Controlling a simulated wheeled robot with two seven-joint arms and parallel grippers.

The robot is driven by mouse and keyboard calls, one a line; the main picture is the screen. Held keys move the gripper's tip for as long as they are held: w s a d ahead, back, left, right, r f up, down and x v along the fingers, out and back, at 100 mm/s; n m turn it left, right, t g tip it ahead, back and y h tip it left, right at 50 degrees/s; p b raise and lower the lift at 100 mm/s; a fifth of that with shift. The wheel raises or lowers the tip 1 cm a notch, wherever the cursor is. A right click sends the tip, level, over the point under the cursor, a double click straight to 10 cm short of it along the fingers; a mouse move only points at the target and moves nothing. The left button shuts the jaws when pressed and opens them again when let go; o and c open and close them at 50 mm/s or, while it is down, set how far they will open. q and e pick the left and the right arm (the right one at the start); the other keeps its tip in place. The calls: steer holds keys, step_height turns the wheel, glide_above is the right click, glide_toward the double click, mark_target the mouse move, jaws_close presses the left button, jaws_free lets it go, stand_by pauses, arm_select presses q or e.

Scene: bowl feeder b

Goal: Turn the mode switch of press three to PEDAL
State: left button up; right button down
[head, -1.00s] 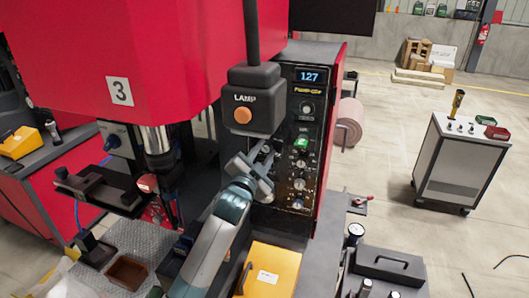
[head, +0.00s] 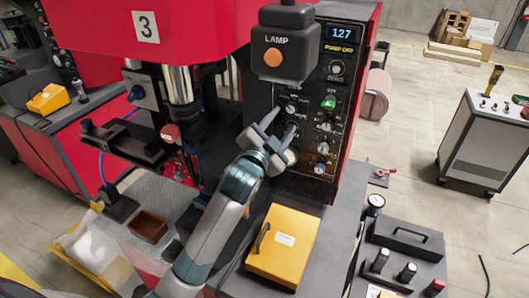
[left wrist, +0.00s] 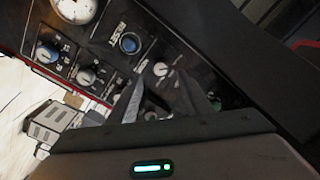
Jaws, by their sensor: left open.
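Press three (head: 200,35) is the red machine with a "3" plate. Its black control panel (head: 345,75) carries several knobs and a lit display. A dark knob with a small label beneath it (head: 291,109) sits on the panel's left side, just above my fingertips. The label is too small to read surely, so I cannot tell which knob is the mode switch. My left gripper (head: 279,128) is open in front of the panel's lower left, partly covering it. In the left wrist view, its fingers (left wrist: 160,98) point at the panel, with a pale knob (left wrist: 160,69) beyond them.
A black lamp box (head: 286,40) with an orange button hangs just above my gripper. A yellow box (head: 283,247) stands below on the bench. A white cabinet (head: 490,140) stands farther right.

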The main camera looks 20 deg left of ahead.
arm_select(q)
steer(key=s+b, duration=0.3)
steer(key=s, duration=0.8)
steer(key=shift+a+f, duration=0.2)
steer(key=shift+f, duration=0.05)
steer(key=shift+s, duration=0.15)
